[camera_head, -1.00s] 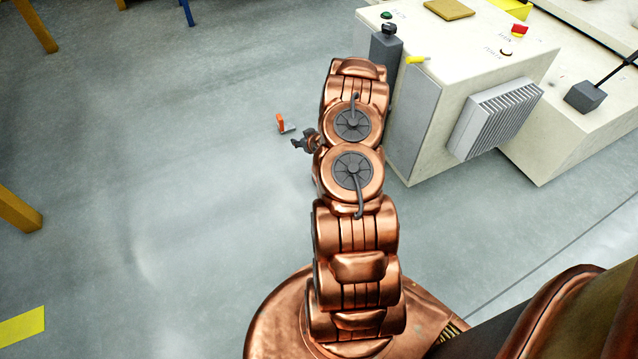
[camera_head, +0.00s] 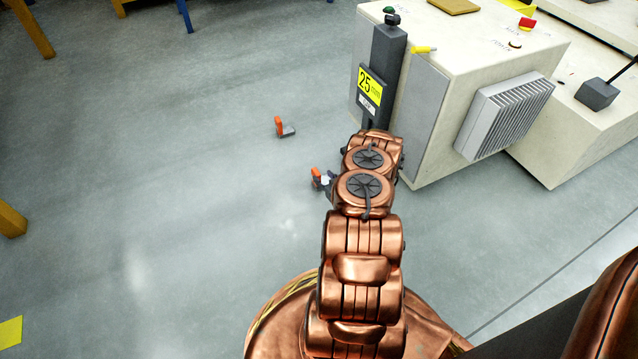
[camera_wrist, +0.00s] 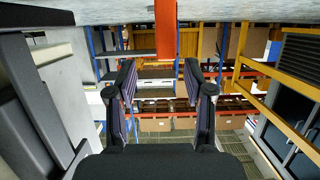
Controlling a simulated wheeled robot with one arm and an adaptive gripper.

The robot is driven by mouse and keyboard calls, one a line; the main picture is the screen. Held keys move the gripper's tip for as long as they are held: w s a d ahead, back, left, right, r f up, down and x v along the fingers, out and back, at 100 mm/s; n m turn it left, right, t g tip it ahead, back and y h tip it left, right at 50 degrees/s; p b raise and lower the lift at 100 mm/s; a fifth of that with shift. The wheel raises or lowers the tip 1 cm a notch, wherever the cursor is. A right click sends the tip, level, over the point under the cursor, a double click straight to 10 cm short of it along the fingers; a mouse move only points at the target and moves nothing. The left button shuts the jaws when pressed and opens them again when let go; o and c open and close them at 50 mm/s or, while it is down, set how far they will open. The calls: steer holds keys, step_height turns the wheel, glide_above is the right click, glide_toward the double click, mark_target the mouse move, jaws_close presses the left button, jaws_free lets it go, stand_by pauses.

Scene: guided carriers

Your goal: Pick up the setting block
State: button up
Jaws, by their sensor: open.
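Two small orange pieces stand on the floor in the head view. The farther one (camera_head: 279,125) has a grey foot to its right. The nearer one (camera_head: 316,176) is right at my gripper (camera_head: 326,183), and its lower part is partly hidden there. I cannot tell from looks alone which one is the setting block. In the wrist view an orange upright bar (camera_wrist: 165,28) shows at the top, between the directions of my two fingers. My gripper (camera_wrist: 160,78) is open there, with nothing seen clamped between its fingers. My arm hides part of the gripper in the head view.
A pale machine (camera_head: 425,95) stands close to the right of my arm, with a finned grey block (camera_head: 505,115) on its side. A dark post (camera_head: 387,50) carries a yellow sign (camera_head: 371,84) reading 25.

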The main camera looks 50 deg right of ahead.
mark_target(317, 173)
steer(key=b+x, duration=0.2)
steer(key=x, duration=0.1)
steer(key=b+x, duration=0.1)
steer(key=shift+w+a+f, duration=0.15)
steer(key=shift+w+a, duration=0.15)
steer(key=shift+w, duration=0.1)
steer(key=shift+w+d+f, duration=0.1)
steer(key=shift+w+d, duration=0.05)
steer(key=shift+w, duration=0.35)
jaws_close()
